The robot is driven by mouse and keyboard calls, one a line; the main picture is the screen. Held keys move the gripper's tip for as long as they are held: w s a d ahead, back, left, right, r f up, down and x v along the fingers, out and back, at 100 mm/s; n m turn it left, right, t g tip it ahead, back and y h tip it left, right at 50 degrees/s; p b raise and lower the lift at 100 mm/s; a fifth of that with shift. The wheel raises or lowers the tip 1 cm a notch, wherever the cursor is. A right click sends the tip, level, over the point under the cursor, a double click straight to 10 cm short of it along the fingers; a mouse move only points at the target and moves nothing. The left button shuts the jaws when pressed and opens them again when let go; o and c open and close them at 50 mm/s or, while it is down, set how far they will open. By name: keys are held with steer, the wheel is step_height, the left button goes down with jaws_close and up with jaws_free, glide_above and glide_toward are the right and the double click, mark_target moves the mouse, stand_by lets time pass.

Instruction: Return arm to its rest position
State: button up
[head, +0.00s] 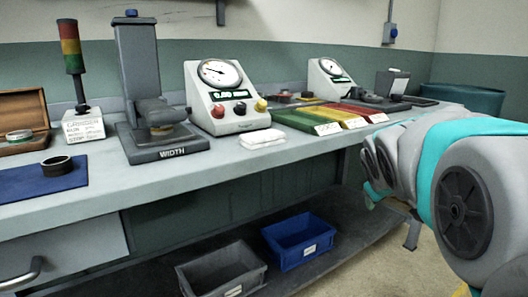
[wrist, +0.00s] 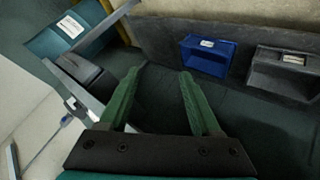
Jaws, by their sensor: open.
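My gripper (wrist: 162,75) shows in the wrist view with its two green fingers spread apart and nothing between them. It is open and empty. Behind the fingers are the dark underside area of the bench and the lower shelf. In the head view my arm is at the right, beside the right end of the bench, and my gripper's fingers are hidden there.
The workbench (head: 230,160) carries a WIDTH gauge (head: 155,115), dial units (head: 225,100) and coloured trays (head: 335,112). A dark ring (head: 56,166) lies on a blue mat (head: 30,184). Blue (head: 300,243) and grey (head: 222,272) bins sit on the lower shelf.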

steer(key=s+a+f+m+g+y, duration=0.1)
steer(key=s+a+f+g, duration=0.2)
steer(key=s+f, duration=0.3)
steer(key=s+a+f+m+g+y, duration=0.1)
steer(key=s+a+f+g, duration=0.2)
steer(key=s, duration=1.4)
steer(key=s+a+f+m+g+y, duration=0.1)
steer(key=s+a+f+g, duration=0.3)
steer(key=s+f, duration=0.6)
steer(key=shift+s+a+f+m+y, duration=0.15)
steer(key=shift+s+a+m+y, duration=0.35)
steer(key=shift+s+a, duration=0.5)
steer(key=shift+d, duration=0.1)
